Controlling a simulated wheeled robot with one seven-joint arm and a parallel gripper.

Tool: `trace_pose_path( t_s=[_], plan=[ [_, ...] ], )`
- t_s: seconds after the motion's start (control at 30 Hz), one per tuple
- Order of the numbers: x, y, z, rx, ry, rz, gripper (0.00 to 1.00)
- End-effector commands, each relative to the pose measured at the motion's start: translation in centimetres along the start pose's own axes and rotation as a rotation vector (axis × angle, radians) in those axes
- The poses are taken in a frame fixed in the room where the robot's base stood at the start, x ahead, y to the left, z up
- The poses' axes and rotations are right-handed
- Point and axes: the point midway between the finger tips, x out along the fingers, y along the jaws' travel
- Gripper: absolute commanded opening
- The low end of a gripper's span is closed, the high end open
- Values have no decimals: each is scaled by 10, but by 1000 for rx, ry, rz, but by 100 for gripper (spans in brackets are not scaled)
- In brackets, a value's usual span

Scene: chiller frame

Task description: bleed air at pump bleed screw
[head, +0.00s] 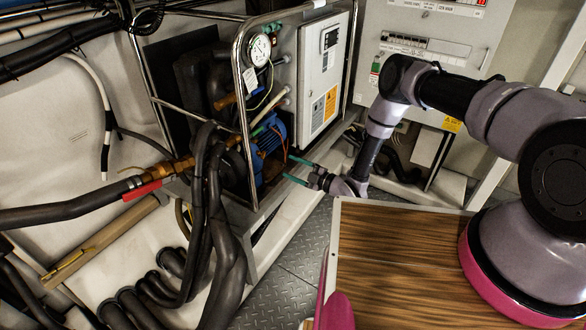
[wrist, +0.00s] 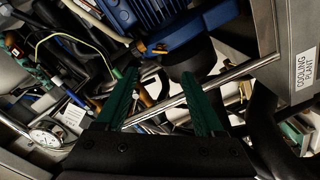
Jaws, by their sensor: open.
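The blue pump motor (head: 271,132) sits low inside the chiller frame. In the wrist view its ribbed blue housing (wrist: 150,12) is at the top, beyond the fingertips. A small orange-yellow fitting (wrist: 158,48) shows beside the blue housing, just past the gap between the fingers. I cannot tell whether it is the bleed screw. My gripper (head: 287,167) has two green fingers, apart and empty, at the right front of the pump. The gap between the fingers is clear in the wrist view (wrist: 158,76). The bleed screw cannot be made out in the head view.
A bright tubular frame post (head: 243,110) stands left of the pump. A pressure gauge (head: 260,49) is above, and a grey control box (head: 319,75) is to the right. Thick black hoses (head: 208,190) bend down in front. A "COOLING PLANT" label (wrist: 306,68) is on the frame.

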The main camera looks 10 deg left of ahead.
Motion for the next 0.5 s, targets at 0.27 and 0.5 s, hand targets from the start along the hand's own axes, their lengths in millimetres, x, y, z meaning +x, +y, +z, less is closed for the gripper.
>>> trace_pose_path(
  t_s=[0.27,0.5],
  plan=[
    [0,0,0,0,0,0,62],
    [15,6,-44,15,-92,7,0]
  ],
)
